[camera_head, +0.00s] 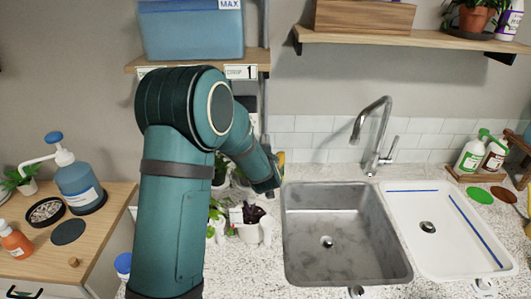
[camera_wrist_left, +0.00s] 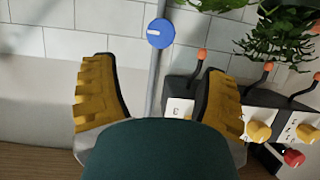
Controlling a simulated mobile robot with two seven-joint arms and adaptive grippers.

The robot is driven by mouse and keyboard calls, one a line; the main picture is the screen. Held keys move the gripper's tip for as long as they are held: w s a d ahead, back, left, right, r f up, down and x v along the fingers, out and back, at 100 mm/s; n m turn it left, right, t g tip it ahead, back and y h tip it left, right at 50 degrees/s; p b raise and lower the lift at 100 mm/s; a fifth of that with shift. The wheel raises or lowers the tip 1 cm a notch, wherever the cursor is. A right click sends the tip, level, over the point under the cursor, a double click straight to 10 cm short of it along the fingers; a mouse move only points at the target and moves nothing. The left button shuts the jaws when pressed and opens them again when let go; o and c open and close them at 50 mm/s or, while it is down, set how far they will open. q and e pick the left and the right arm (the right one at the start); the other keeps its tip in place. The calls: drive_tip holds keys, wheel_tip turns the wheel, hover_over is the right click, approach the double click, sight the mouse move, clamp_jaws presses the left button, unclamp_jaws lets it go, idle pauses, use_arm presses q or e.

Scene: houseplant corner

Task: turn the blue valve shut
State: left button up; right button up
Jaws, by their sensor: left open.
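The blue valve (camera_wrist_left: 161,33) is a round knob with a short white mark, on a thin grey upright pipe (camera_wrist_left: 154,75) against the tiled wall. In the left wrist view it is beyond my fingertips, near the middle between them and higher in the picture; nothing touches it. The white mark lies roughly level in that view. My left gripper (camera_wrist_left: 157,70) is open and empty, its two yellow-padded fingers wide apart. In the head view my left gripper (camera_head: 274,172) is near the wall, left of the sink, and my arm hides the valve. My right gripper is not seen.
Dark boxes (camera_wrist_left: 180,90) with orange-tipped levers and yellow and red knobs stand right of the pipe, close to the right finger. Leafy plants (camera_wrist_left: 270,30) hang above them. The sink (camera_head: 335,225) and small potted plants (camera_head: 248,230) lie near my left forearm.

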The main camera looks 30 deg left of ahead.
use_arm(q)
drive_tip(key=x, duration=1)
drive_tip(key=shift+w+a+f, duration=0.1)
drive_tip(key=shift+f, duration=0.05)
